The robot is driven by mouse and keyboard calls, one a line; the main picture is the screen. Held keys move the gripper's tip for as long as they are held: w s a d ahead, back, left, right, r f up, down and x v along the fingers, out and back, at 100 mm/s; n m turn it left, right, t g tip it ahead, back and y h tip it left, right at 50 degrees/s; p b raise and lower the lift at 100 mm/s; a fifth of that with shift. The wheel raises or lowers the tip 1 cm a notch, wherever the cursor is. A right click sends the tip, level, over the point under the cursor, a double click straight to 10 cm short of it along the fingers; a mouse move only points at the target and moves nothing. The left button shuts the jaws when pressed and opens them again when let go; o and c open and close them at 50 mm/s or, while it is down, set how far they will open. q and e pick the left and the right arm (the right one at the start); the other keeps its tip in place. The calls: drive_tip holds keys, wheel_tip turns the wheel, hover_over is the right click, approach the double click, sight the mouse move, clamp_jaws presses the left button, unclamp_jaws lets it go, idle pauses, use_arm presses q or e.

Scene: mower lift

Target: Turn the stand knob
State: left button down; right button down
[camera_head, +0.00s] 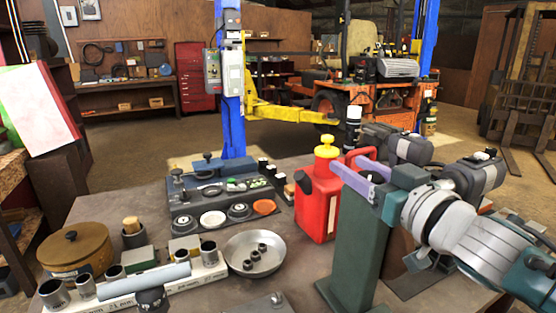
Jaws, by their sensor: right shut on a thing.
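A yellow round knob or cap (327,145) sits on top of a red can (318,205) that stands upright on the bench. My right gripper (347,166), with pale purple fingers, reaches in from the right to the top of the can, just right of the yellow knob. It looks shut on the can's red handle; the exact contact is partly hidden by the near finger. A dark green upright stand (357,245) is below the gripper, its top hidden by it. I cannot make out a clear knob on this stand. My left gripper is not in view.
On the bench (225,297) are a round metal pan (272,270) holding small sockets, a brown lidded pot (75,253), several metal cups and a grey tray (185,207) of parts. A blue lift post (231,120) stands behind. Free bench room is small, at front centre.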

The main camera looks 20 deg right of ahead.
drive_tip(key=n+y, duration=0.1)
drive_tip(key=y, duration=0.1)
drive_tip(key=shift+a+n+y, duration=0.1)
drive_tip(key=shift+n+y, duration=0.3)
drive_tip(key=n+y, duration=0.1)
drive_tip(key=g+y+b, duration=0.1)
drive_tip(key=shift+s+a+f+n+y, duration=0.1)
drive_tip(key=shift+a+f+n+y, duration=0.1)
drive_tip(key=shift+n+y, duration=0.15)
drive_tip(key=n+g+y+b, duration=0.1)
drive_tip(key=n+y+b, duration=0.1)
drive_tip(key=b, duration=0.1)
drive_tip(key=a+n+g+y+b, duration=0.1)
drive_tip(key=g+y+b, duration=0.1)
drive_tip(key=b, duration=0.1)
drive_tip(key=s+n+g+y+b, duration=0.1)
drive_tip(key=n+g+y+b, duration=0.1)
drive_tip(key=y+b, duration=0.1)
drive_tip(key=shift+a+r+n, duration=0.1)
drive_tip(key=shift+a+n, duration=0.1)
drive_tip(key=shift+n, duration=0.15)
drive_tip(key=shift+c, duration=1.6)
unclamp_jaws()
drive_tip(key=shift+a+r, duration=0.1)
